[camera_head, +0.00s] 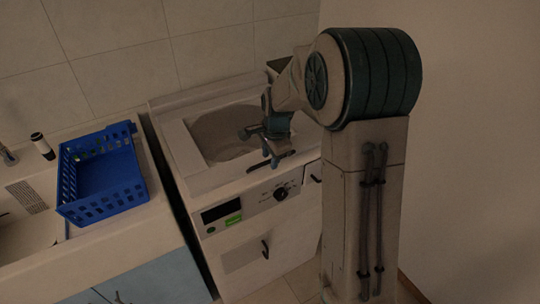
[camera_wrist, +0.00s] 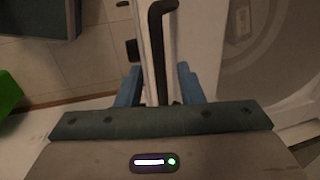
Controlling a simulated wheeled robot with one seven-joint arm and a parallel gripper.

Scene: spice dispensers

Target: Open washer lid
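The white washer (camera_head: 207,183) stands against the tiled wall, with a recessed top and a grey rounded area in it. Its lid (camera_head: 183,150) appears to lie flat, partly hidden by my arm. A dark handle (camera_head: 258,167) is at the lid's front edge; it also shows in the wrist view as a black bar (camera_wrist: 157,45). My gripper (camera_head: 258,145) is over the front of the washer top, close to this handle. In the wrist view my gripper's blue fingers (camera_wrist: 160,85) are spread, with the handle's end between them. Contact cannot be told.
A blue basket (camera_head: 105,178) sits on the counter left of the washer, beside a small dark-capped bottle (camera_head: 42,146). The washer's front panel has a knob (camera_head: 281,193) and a display (camera_head: 220,212). A bare wall is close on the right.

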